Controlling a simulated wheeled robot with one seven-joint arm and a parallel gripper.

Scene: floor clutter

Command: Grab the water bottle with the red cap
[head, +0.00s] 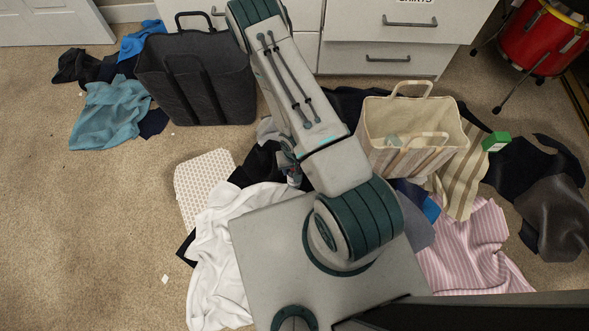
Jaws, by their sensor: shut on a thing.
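My gripper (287,158) shows only in part, low beside my arm and partly hidden by it, above the dark and white clothes. It is shut on a small clear item with red and blue marks, which looks like the water bottle (294,178). Most of the bottle is hidden, and its cap cannot be made out clearly.
A dark grey bag (196,85) stands at the upper left and a striped cream tote (414,135) at the right, with a pale item inside. Clothes lie around, including a white cloth (225,240) and a pink striped shirt (470,255). Drawers (390,50) line the back. Carpet at left is mostly clear.

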